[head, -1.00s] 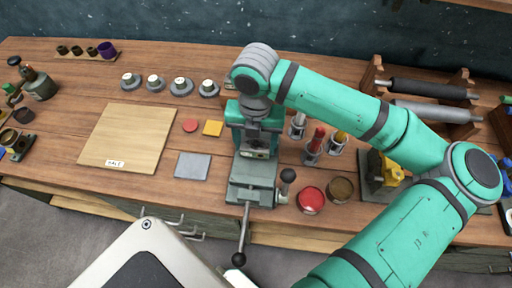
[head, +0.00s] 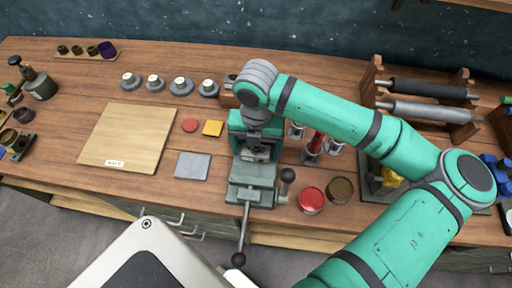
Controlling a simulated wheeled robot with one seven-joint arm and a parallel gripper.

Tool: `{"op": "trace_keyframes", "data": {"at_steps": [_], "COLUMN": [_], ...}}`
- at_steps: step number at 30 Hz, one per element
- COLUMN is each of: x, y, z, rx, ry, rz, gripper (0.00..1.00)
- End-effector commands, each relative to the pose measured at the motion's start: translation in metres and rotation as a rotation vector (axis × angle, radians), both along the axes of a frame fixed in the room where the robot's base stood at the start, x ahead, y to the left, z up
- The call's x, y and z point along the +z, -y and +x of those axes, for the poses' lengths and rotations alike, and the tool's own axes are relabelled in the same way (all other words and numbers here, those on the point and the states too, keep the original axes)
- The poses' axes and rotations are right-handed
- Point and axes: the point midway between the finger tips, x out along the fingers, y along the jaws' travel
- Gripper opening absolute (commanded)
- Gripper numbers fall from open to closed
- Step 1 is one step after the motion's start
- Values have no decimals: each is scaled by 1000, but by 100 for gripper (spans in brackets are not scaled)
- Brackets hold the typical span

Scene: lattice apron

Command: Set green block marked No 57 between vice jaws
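The green and grey vice (head: 252,190) stands near the front edge of the bench, with its handle bar hanging over the edge. My gripper (head: 260,150) points down at the vice's jaws, directly below my wrist. Its fingers are small, dark and mostly hidden by my wrist and the vice, so I cannot tell whether they are open or shut. I cannot make out the green block marked No 57 clearly; the gap between the jaws is dark and largely covered by my gripper.
A wooden board (head: 128,138), a grey plate (head: 193,165), a yellow square (head: 212,128) and a red disc (head: 190,126) lie left of the vice. A red tin (head: 311,199) and a brown tin (head: 340,190) stand close on its right. Rollers (head: 430,110) stand back right.

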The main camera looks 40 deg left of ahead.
Motion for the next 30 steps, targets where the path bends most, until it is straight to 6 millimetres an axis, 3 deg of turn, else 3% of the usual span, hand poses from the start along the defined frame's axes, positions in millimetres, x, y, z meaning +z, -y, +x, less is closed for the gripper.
{"op": "trace_keyframes", "data": {"at_steps": [7, 21, 30], "x": [11, 98, 122], "y": [0, 0, 0], "z": [0, 0, 0], "rx": [0, 1, 0], "ry": [1, 2, 0], "rz": [0, 1, 0], "gripper": [81, 81, 81]}}
